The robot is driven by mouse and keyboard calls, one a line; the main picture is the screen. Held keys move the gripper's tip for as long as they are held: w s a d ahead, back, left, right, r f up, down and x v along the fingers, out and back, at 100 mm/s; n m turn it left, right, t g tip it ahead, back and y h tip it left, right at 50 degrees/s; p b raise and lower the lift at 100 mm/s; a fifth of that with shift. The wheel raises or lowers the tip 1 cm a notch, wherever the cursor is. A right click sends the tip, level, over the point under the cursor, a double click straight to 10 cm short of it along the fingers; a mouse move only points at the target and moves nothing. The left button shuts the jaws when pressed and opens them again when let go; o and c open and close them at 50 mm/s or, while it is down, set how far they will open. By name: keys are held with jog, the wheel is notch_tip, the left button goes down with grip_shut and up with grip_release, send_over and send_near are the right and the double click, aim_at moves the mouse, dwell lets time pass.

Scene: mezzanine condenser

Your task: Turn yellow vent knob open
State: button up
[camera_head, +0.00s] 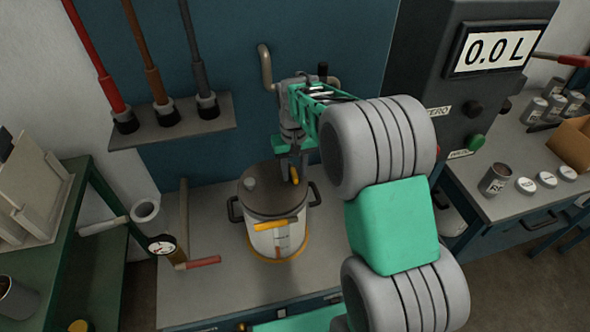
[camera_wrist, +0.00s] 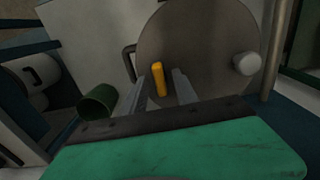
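The yellow vent knob (camera_head: 294,175) is a small upright bar on the brown-grey lid (camera_head: 262,190) of a pot, right of the lid's middle. In the wrist view the knob (camera_wrist: 159,79) stands in front of the lid disc (camera_wrist: 195,40). My gripper (camera_head: 293,170) points down at the lid from above, its two fingers parted. In the wrist view my gripper (camera_wrist: 168,78) has the knob between its fingers, nearer the left one. Whether either finger touches the knob I cannot tell.
A pale round cap (camera_wrist: 246,63) also stands on the lid. The pot (camera_head: 277,240) has dark side handles and an orange bar (camera_head: 275,224) in front. A pressure gauge (camera_head: 161,245) and a red handle (camera_head: 203,262) are to its left. The display (camera_head: 497,49) reads 0.0 L.

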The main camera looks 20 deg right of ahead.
aim_at(294, 173)
notch_tip(294, 173, up, 8)
jog(key=shift+f+b, duration=0.2)
jog(key=shift+b, duration=0.2)
jog(key=shift+r, duration=0.1)
jog(key=shift+s+r, duration=0.1)
jog(key=s+t, duration=0.3)
jog(key=s, duration=1.7)
jog(key=shift+a+r, duration=0.15)
jog(key=shift+r, duration=0.05)
